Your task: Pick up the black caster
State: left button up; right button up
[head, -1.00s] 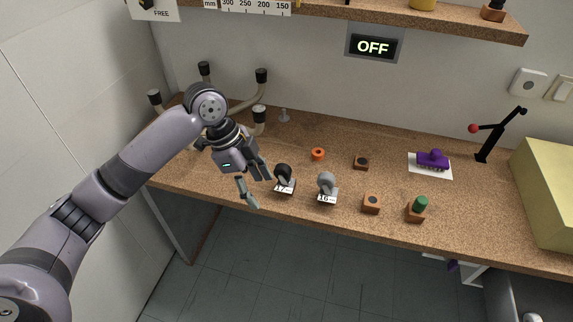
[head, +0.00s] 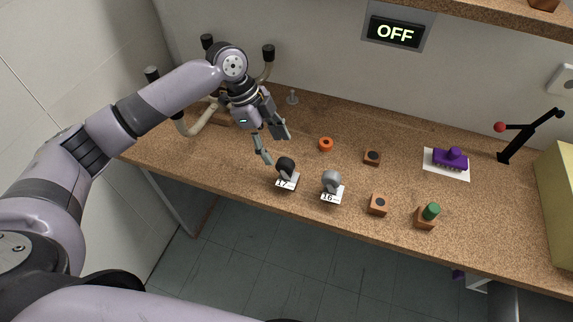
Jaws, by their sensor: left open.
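The black caster (head: 286,165) stands on the bench near its front edge, by a white label (head: 287,183) reading 17. A grey caster (head: 332,180) stands to its right, by a label reading 16. My left gripper (head: 274,149) is open and empty, just above and to the left of the black caster in the picture. One finger is at the left and the other at the upper right, with the caster apart from both. My right gripper is not in view.
An orange ring (head: 326,144), small wooden blocks (head: 372,158), a block with a green cylinder (head: 431,211) and a purple part (head: 450,158) stand to the right. A curved frame with black feet (head: 196,127) is at the left. The bench's front edge runs close below the casters.

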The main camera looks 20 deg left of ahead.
aim_at(286, 161)
pick_arm(q)
jog(key=shift+s+d+f, duration=0.1)
jog(key=shift+d+f, duration=0.15)
jog(key=shift+f, duration=0.35)
jog(key=shift+d+f, duration=0.2)
jog(key=p+x, duration=0.1)
jog(key=x, duration=0.1)
jog(key=p+x, duration=0.1)
jog(key=x, duration=0.1)
jog(key=shift+d, duration=0.4)
jog(key=shift+f, duration=0.25)
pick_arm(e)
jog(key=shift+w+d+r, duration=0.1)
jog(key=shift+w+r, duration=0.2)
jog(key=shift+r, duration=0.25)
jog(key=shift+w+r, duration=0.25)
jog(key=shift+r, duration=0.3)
pick_arm(q)
jog(key=shift+c, duration=0.4)
jog(key=c, duration=1.2)
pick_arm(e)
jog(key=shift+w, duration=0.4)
